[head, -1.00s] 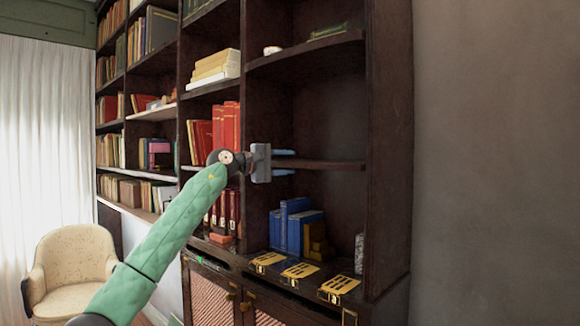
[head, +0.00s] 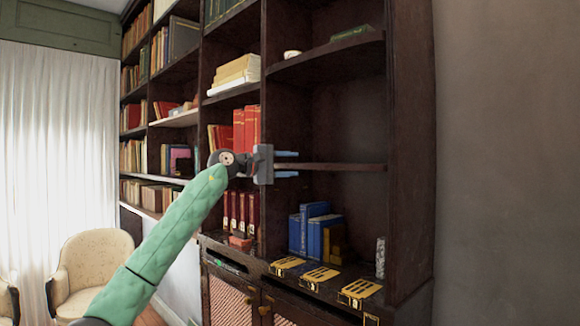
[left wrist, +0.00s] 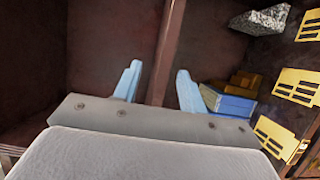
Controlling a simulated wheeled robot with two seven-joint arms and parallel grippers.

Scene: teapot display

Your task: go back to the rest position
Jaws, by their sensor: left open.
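My left gripper (head: 297,164) is in front of the dark bookcase (head: 410,150), its two light-blue fingers apart and nothing held between them. Its green arm comes up from the lower left. In the head view the fingers line up with the edge of a thin empty shelf (head: 345,167). In the left wrist view the gripper (left wrist: 160,72) shows the brown shelf edge (left wrist: 168,50) running between the fingers. I cannot tell how far the fingers are from it. My right gripper is not in view.
Blue books (head: 314,230) and a grey stone-like block (head: 380,258) stand below the gripper. A cream chair (head: 92,265) stands at left. A bare wall (head: 500,160) is at right.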

